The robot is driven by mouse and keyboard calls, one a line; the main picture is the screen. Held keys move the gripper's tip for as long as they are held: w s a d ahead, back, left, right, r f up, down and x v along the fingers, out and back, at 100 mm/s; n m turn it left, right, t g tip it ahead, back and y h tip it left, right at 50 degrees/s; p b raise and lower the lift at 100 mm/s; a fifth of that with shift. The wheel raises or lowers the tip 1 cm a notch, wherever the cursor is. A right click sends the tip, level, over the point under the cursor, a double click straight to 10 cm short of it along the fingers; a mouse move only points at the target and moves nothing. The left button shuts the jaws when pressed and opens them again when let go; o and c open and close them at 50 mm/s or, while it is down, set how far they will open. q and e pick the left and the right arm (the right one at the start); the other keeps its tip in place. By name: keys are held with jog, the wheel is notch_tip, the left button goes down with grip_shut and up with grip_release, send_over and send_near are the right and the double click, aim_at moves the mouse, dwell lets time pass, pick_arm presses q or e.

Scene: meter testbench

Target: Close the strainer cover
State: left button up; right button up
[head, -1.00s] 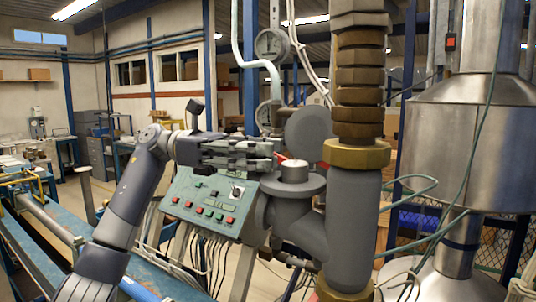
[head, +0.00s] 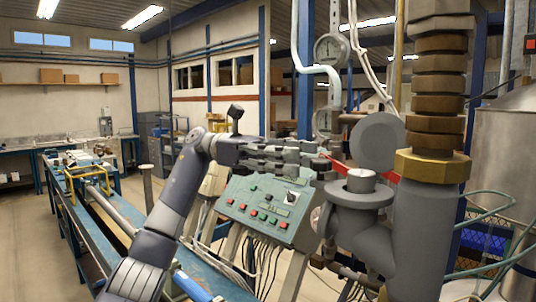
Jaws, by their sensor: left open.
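The strainer (head: 375,232) is a grey pipe body with a round flanged opening on top. A short light cylinder (head: 361,179) stands in that opening. The strainer cover (head: 378,142) is a grey disc standing upright behind the opening, so the cover is open. My left gripper (head: 328,158) comes in from the left, with its fingers pointing right. It is open and appears empty. Its fingertips are just left of the cover and the flange; I cannot tell whether they touch anything. My right gripper is not in view.
A thick vertical pipe (head: 432,225) with brass and brown nuts stands right of the strainer. A green control panel (head: 263,208) is below my left gripper. Gauges (head: 327,48) hang behind. A red strip (head: 339,165) shows behind the strainer opening. A blue bench (head: 100,225) lies left.

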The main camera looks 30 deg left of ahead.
pick_arm(q)
jog(key=a, duration=0.7)
jog(key=shift+w+a, duration=0.15)
jog(key=shift+a, duration=0.2)
